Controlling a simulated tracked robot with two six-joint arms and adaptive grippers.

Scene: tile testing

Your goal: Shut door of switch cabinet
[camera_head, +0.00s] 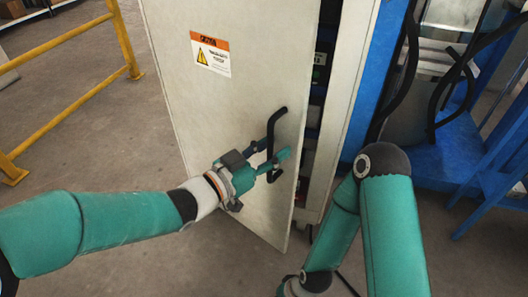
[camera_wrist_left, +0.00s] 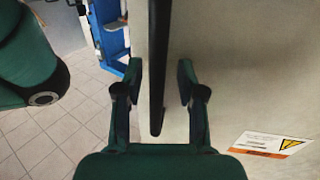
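The light grey door (camera_head: 233,110) of the switch cabinet (camera_head: 347,100) stands partly open, with a dark gap along its right edge. A black bar handle (camera_head: 270,140) sits on the door's outer face near that edge. My left gripper (camera_head: 278,164) is at the handle. In the left wrist view, the two fingers of my left gripper (camera_wrist_left: 159,78) are apart, one on each side of the handle (camera_wrist_left: 157,60), with visible gaps to it. My right arm shows at lower right in the head view; its gripper fingers are out of view.
A yellow railing (camera_head: 120,40) stands at left. A blue frame (camera_head: 468,150) with black cables (camera_head: 408,75) is right of the cabinet. The floor (camera_head: 105,150) between the railing and the door is clear. A warning label (camera_head: 210,53) is on the door.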

